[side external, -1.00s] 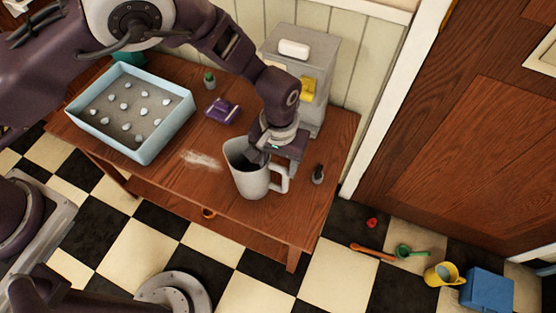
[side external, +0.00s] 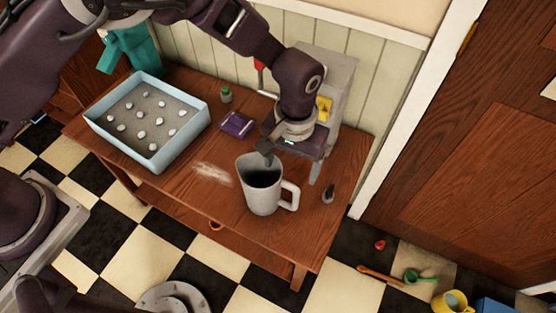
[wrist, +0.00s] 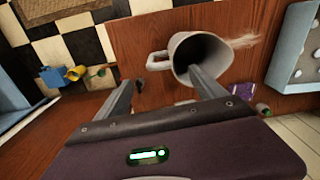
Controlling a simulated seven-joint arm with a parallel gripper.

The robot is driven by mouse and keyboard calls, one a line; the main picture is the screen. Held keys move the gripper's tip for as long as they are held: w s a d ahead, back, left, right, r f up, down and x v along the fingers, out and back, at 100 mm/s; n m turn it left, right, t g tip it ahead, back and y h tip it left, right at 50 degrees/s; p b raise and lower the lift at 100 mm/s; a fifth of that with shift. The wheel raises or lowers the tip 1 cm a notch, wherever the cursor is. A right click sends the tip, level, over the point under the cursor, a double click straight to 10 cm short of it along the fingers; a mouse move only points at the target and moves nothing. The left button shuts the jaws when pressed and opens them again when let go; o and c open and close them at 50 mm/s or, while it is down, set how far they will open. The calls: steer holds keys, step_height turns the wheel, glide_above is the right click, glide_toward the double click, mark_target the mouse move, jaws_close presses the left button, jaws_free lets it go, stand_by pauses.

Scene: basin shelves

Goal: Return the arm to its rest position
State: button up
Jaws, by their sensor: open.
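My gripper (side external: 290,163) is above the wooden table, over the handle side of a grey-white pitcher (side external: 262,192). Its two fingers are spread with nothing between them. The pitcher stands upright on the table, its dark opening facing up. In the wrist view the fingers (wrist: 160,80) reach toward the pitcher (wrist: 188,50); one fingertip overlaps its rim in the picture, the other is out beyond the handle. I cannot tell the exact height of the fingertips above the rim.
The table (side external: 215,205) also holds a blue tray (side external: 152,160) with several pale lumps, a purple packet (side external: 237,124), a green-capped bottle (side external: 226,95) and a small dark object (side external: 328,194). A grey box-like appliance (side external: 340,75) stands close behind my gripper.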

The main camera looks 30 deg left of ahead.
steer(key=s+a+r+t+h, duration=0.1)
steer(key=a+r, duration=0.4)
steer(key=r, duration=0.3)
steer(key=s+a+r, duration=0.1)
steer(key=a+r, duration=0.4)
steer(key=r, duration=0.3)
steer(key=s+a+r+t+h, duration=0.15)
steer(key=a+r, duration=0.25)
steer(key=r, duration=0.4)
steer(key=s+a+r+t+y, duration=0.1)
steer(key=s+a+r, duration=0.1)
steer(key=s+a, duration=0.4)
steer(key=s+a+r+t+y, duration=0.1)
steer(key=s+a+t, duration=0.1)
steer(key=s+a, duration=0.4)
steer(key=s, duration=0.5)
steer(key=shift+r+m, duration=0.3)
steer(key=shift+r, duration=0.1)
